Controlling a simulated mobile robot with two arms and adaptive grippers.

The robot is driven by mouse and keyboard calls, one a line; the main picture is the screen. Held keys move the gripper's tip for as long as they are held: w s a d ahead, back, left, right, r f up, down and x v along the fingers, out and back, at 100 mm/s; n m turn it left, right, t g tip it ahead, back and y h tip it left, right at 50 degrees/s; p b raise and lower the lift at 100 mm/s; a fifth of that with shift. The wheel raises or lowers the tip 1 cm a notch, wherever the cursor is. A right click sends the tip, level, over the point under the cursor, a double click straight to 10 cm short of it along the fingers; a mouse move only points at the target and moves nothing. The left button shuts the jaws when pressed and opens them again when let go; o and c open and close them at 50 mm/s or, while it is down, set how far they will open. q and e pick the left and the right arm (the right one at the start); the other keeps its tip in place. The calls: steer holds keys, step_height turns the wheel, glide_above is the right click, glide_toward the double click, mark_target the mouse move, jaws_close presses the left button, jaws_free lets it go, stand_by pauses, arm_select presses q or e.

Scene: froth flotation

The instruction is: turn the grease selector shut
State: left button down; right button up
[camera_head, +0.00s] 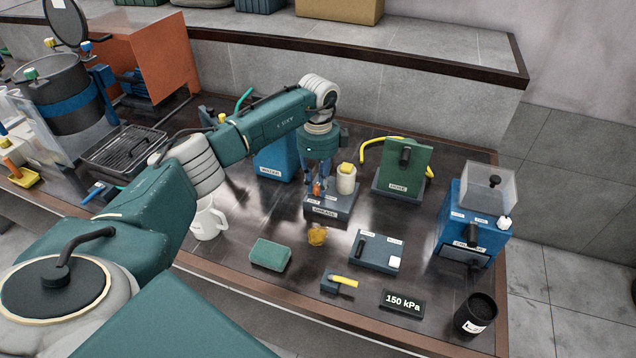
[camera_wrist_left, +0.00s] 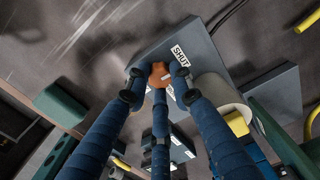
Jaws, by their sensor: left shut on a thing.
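The grease selector is a dark grey block (camera_head: 342,210) with a GREASE label on its front, a little right of centre in the head view. Its orange knob (camera_head: 317,188) shows low between my fingers. In the left wrist view the orange knob (camera_wrist_left: 160,75) sits between the fingertips, with a SHUT label (camera_wrist_left: 180,56) beside it and another label partly hidden by the fingers. My left gripper (camera_head: 318,183) points down from above and is shut on the knob. Which label the knob points at I cannot tell. My right gripper is not in view.
A white bottle with a yellow top (camera_head: 346,178) stands right beside the knob. A green HOSE panel (camera_head: 405,168) and a blue WATER box (camera_head: 275,160) stand behind. A green sponge (camera_head: 270,253), grey switch box (camera_head: 376,252) and 150 kPa display (camera_head: 403,303) lie in front.

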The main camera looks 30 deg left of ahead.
mark_target(318, 187)
arm_select(q)
steer(key=shift+r, duration=0.1)
steer(key=c, duration=1.5)
jaws_free()
step_height(318, 187, up, 12)
steer(key=shift+f, duration=0.1)
